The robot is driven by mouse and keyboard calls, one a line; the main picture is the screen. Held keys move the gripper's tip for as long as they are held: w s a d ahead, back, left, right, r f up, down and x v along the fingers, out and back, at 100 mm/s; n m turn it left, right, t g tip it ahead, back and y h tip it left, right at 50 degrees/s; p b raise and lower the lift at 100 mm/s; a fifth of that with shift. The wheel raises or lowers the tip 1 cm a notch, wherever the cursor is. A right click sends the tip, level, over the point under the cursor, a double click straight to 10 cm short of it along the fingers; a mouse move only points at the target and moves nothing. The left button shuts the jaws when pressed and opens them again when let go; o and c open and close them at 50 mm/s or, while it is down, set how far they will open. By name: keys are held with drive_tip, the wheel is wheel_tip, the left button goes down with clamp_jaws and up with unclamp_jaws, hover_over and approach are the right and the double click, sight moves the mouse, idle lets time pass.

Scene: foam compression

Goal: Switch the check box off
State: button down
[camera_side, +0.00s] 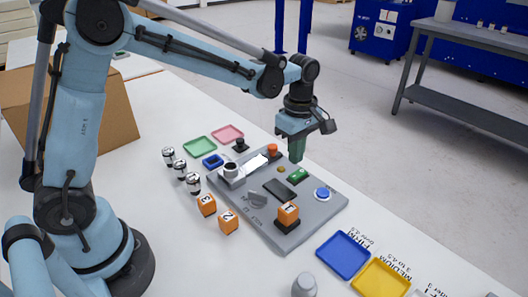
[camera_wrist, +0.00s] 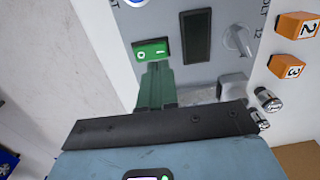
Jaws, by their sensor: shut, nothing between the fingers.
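The check box (camera_side: 317,211) is a grey panel lying on the white table in the side view; part of it shows in the wrist view (camera_wrist: 214,72). Its green rocker switch (camera_side: 299,175) is near the far edge, and in the wrist view the switch (camera_wrist: 151,50) has a white ring mark at its left end. My gripper (camera_side: 296,158) has green fingers, shut and empty, pointing down just above the switch. In the wrist view the fingertips (camera_wrist: 157,64) reach the switch's lower edge. I cannot tell whether they touch it or which way the rocker is tilted.
Around the switch are a dark display (camera_side: 280,189), a grey knob (camera_side: 257,200), a blue button (camera_side: 322,193) and an orange knob (camera_side: 272,149). Orange cube 1 (camera_side: 288,213) sits on the panel. Blue (camera_side: 343,255) and yellow (camera_side: 381,279) trays lie at the right.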

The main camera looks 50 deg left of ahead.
sight(294, 175)
drive_tip(key=shift+f, duration=2.05)
drive_tip(key=shift+f, duration=0.15)
drive_tip(key=shift+w+r, duration=0.25)
drive_tip(key=shift+w, duration=0.45)
drive_tip(key=shift+r, duration=0.1)
wheel_tip(294, 175, up, 14)
drive_tip(key=s, duration=0.2)
drive_tip(key=shift+s, duration=0.1)
